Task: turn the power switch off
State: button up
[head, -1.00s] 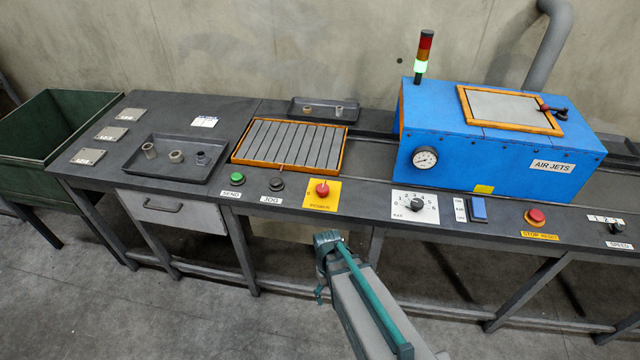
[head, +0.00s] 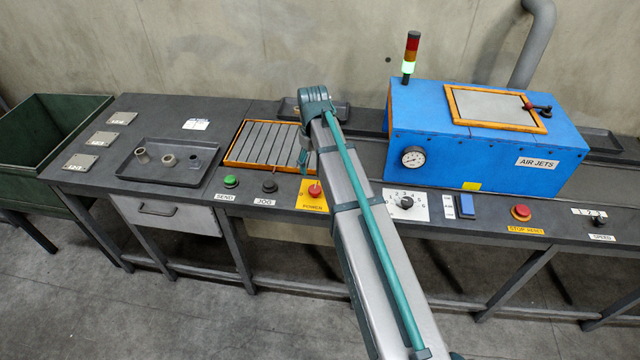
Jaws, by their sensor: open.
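The power switch (head: 315,191) is a red knob on a yellow plate labelled POWER (head: 312,204), at the front edge of the bench. My raised arm passes just right of the switch and partly covers the plate's right side. The knob itself shows; which way it is set is too small to tell. My gripper cannot be made out; only arm links and a joint show, over the slatted bed.
A green button (head: 231,181) and a black JOG knob (head: 270,186) sit left of the switch. A numbered dial (head: 406,203), a blue rocker (head: 466,206) and a red stop button (head: 521,212) lie to the right. A tray (head: 170,172) with small parts is at left.

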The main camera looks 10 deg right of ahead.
aim_at(315, 188)
notch_tip(315, 188, down, 10)
jog(key=p, duration=0.3)
jog(key=shift+w+d+f, duration=0.1)
jog(key=shift+f, duration=0.15)
dwell(0.3)
jog(key=c, duration=1.1)
jog(key=shift+c, duration=0.2)
